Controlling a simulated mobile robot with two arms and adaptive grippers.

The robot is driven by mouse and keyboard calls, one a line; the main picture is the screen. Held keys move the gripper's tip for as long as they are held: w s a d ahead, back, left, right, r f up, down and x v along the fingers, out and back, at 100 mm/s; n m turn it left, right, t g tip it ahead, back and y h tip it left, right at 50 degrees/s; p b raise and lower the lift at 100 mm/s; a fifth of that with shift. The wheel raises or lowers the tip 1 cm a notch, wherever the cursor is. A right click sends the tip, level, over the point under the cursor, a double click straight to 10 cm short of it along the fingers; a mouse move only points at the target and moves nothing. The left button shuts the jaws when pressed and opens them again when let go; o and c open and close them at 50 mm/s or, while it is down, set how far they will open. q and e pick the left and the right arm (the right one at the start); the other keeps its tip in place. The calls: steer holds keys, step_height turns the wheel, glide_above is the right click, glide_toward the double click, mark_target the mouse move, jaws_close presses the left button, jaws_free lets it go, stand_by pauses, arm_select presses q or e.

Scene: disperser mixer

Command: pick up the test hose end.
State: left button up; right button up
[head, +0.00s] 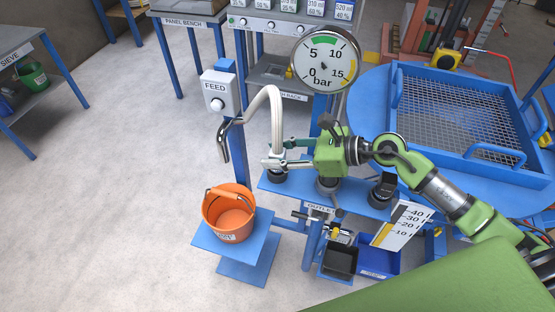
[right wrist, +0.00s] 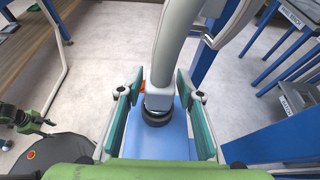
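The test hose is a thick pale hose that arches down from the upper left to its end (head: 276,146) at the blue shelf. In the right wrist view the hose end (right wrist: 158,98) has a pale collar and stands upright in a black round holder (right wrist: 155,117). My right gripper (head: 268,160) is at the hose end, reaching in from the right. Its fingers (right wrist: 160,92) stand on either side of the collar, with a visible gap on each side. The gripper is open. My left gripper does not show.
The blue shelf (head: 345,197) carries another black holder (head: 381,199) on the right. An orange bucket (head: 229,213) stands on a low blue stand at the left. A FEED box (head: 220,92) and a pressure gauge (head: 325,60) stand behind.

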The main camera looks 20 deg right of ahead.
jaws_close()
